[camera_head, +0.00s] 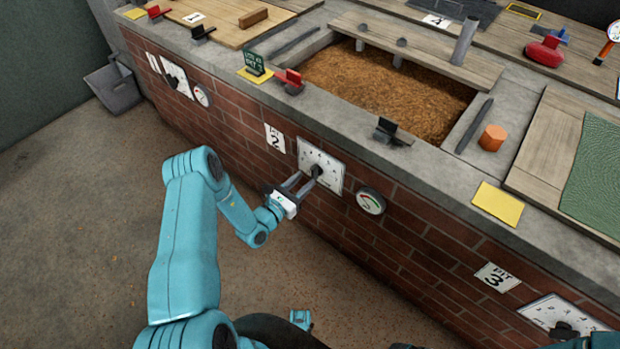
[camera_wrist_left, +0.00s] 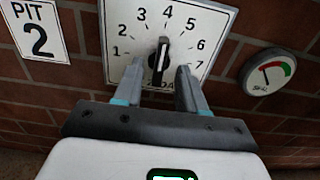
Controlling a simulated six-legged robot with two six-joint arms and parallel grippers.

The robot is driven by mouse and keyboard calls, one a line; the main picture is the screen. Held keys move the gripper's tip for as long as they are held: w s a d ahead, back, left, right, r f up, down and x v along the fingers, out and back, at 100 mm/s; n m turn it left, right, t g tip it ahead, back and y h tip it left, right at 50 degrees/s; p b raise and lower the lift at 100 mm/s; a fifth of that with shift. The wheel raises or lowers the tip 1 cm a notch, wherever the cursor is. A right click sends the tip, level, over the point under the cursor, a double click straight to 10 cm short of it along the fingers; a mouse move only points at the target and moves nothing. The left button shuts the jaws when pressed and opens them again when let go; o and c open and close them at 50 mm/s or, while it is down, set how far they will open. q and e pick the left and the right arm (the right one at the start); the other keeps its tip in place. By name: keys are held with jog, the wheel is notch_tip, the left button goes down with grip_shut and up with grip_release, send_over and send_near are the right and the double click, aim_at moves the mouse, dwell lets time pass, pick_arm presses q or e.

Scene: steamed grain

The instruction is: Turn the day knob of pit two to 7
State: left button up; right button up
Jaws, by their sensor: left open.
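The pit two day dial (camera_head: 321,166) is a white plate numbered 1 to 7 on the brick wall, beside the PIT 2 sign (camera_head: 275,138). Its black day knob (camera_wrist_left: 160,54) has a white line and points up, close to the 4. My left gripper (camera_head: 305,181) is open at the dial. In the left wrist view its two fingers (camera_wrist_left: 160,88) stand to the left and right of the knob's lower part, with a gap to each side. Whether either finger touches the knob cannot be told. My right gripper is not in view.
A round gauge (camera_head: 370,200) is right of the dial. Above is an open pit of brown grain (camera_head: 385,85) with a wooden board (camera_head: 420,50) over its back. A PIT 3 sign (camera_head: 497,277) and another dial (camera_head: 560,314) are lower right.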

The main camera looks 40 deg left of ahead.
aim_at(311, 175)
pick_arm(q)
jog(key=shift+w+d, duration=0.15)
jog(key=shift+w, duration=1.7)
grip_shut()
